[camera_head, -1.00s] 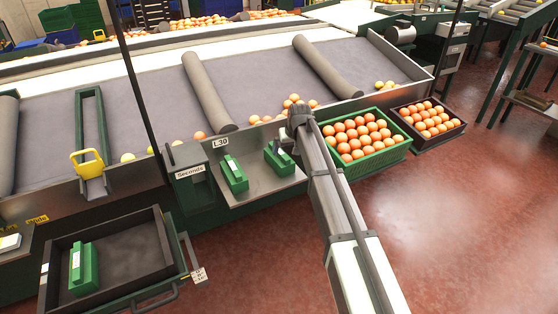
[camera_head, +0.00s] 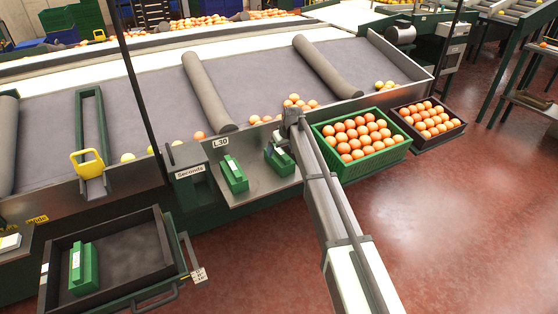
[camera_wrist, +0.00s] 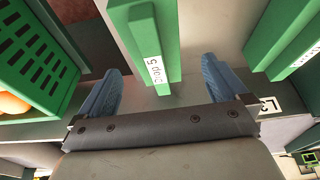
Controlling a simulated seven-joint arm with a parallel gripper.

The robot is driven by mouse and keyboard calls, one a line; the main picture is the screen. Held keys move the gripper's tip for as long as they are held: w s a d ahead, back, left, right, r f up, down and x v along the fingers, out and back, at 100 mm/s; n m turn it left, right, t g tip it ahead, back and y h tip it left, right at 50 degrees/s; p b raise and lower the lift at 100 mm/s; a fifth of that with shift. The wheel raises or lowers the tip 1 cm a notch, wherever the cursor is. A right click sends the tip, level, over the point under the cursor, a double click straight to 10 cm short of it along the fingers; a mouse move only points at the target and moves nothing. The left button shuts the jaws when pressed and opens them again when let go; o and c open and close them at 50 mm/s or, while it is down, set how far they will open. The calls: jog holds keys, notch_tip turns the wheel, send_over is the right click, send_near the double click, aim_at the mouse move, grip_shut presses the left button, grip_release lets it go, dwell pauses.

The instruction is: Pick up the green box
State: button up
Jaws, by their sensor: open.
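A green box (camera_head: 279,160) with a white label stands on the grey metal shelf at the right. In the wrist view this green box (camera_wrist: 143,40) shows a label reading "Dap 5" and reaches into the space between my blue fingertips. My gripper (camera_wrist: 163,70) is open, with a gap between each finger and the box. In the head view my gripper (camera_head: 278,142) is at the box's upper end and partly hides it. A second green box (camera_head: 234,174) stands to the left on the shelf, also in the wrist view (camera_wrist: 285,40). A third green box (camera_head: 83,268) stands in the dark tray.
A green crate (camera_head: 372,163) of oranges stands close right of the shelf (camera_head: 262,187), with a dark crate (camera_head: 436,137) beyond it. The conveyor edge and loose oranges (camera_head: 296,102) lie behind. The dark tray (camera_head: 140,250) is at the lower left, with bare space.

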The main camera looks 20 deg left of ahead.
aim_at(279, 157)
jog(key=x, duration=0.8)
jog(key=shift+w+d+f, duration=0.1)
jog(key=shift+w+d, duration=0.1)
jog(key=shift+d, duration=0.05)
jog(key=c, duration=1.2)
